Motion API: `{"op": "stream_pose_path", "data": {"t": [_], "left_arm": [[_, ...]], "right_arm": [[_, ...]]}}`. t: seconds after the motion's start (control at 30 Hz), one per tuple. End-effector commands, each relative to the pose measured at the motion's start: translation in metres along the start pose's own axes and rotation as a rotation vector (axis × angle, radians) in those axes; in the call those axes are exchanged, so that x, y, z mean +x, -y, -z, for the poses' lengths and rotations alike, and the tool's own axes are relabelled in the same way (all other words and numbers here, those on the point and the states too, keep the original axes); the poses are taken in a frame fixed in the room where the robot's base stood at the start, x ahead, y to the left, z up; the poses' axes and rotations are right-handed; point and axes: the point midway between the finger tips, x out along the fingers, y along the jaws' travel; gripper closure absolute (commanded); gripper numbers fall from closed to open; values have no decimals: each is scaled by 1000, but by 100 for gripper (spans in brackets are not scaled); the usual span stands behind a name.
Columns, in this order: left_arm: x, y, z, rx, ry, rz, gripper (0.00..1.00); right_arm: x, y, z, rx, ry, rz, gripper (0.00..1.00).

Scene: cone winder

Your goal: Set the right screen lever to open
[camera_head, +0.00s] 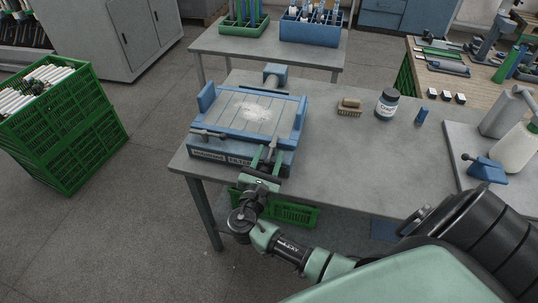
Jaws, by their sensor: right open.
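The blue screen unit (222,156) stands near the left end of the grey table, with a pale framed panel (252,112) on top. A dark lever (208,134) lies along its left front. The right screen lever (282,146) is at the right front corner, small and partly hidden by my right gripper, so its setting cannot be told. My right gripper (265,158) is open at that corner, its two green fingers pointing at the unit. Whether the fingers touch the lever cannot be told. My left gripper is not in view.
On the table (345,165) stand a brush (349,107), a labelled jar (387,104) and a small blue piece (421,116). A tray (456,150) with bottles is at the right. A green crate (292,213) sits under the table. Stacked green crates (70,135) stand left. The table's middle is clear.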

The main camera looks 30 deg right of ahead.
Motion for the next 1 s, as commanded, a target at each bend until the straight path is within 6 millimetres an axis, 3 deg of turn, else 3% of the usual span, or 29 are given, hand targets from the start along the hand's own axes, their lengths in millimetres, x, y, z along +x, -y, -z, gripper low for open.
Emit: {"op": "stream_pose_path", "data": {"t": [0.17,0.3,0.33,1.0], "left_arm": [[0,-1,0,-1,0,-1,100],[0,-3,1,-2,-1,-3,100],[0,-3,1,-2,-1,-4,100],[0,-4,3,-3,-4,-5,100]], "right_arm": [[0,0,0,0,0,0,57],[0,0,0,1,0,0,96],[0,0,0,1,0,0,100],[0,0,0,1,0,1,100]]}}
